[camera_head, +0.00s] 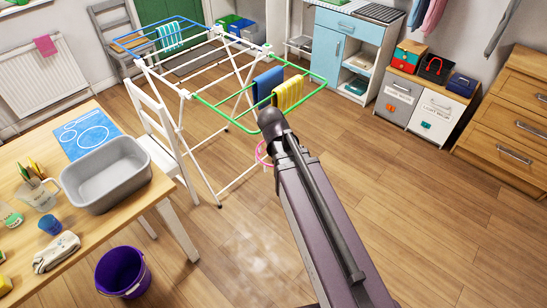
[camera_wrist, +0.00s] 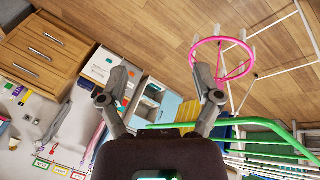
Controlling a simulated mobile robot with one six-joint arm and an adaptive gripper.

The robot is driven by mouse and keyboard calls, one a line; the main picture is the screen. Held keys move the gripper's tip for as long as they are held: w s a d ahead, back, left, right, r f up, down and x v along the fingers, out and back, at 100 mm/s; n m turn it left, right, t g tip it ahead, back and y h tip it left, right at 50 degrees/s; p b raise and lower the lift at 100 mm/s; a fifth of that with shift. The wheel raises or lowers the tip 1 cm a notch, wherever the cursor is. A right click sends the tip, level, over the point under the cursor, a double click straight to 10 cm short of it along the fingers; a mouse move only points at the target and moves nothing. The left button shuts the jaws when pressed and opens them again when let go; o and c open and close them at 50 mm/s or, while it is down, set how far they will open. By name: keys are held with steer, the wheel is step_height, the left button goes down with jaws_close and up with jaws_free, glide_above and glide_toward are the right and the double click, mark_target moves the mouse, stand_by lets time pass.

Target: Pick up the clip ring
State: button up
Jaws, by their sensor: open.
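The clip ring is a pink hoop with several pale clips. In the wrist view the clip ring (camera_wrist: 248,48) is at the upper right, beside and partly behind the tip of the right-hand finger. In the head view part of the clip ring (camera_head: 259,155) shows low beside the drying rack, the rest hidden behind my arm. My gripper (camera_wrist: 160,82) is open with nothing between its fingers, and the ring is off to the right of the gap. I cannot tell whether the finger touches the ring. My gripper is hidden in the head view.
The drying rack (camera_head: 222,98) with green rails stands close to my arm, holding a blue cloth (camera_head: 267,84) and a yellow cloth (camera_head: 288,94). A table (camera_head: 95,222) with a grey basin (camera_head: 106,176) is at left, a purple bucket (camera_head: 122,272) below. Floor at right is clear.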

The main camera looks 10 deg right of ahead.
steer(key=w+a+f+m+t+h+b, duration=0.7)
steer(key=w+a+f+b, duration=0.4)
steer(key=b, duration=1.3)
steer(key=w+a+t+h, duration=0.1)
steer(key=w, duration=0.2)
steer(key=shift+w+a+h, duration=0.2)
steer(key=shift+h, duration=0.1)
steer(key=shift+f, duration=0.15)
steer(key=b, duration=0.1)
glide_above(267, 153)
steer(key=shift+a+f, duration=0.15)
steer(key=shift+f, duration=0.5)
steer(key=shift+b+x, duration=0.55)
steer(key=shift+x, duration=2.05)
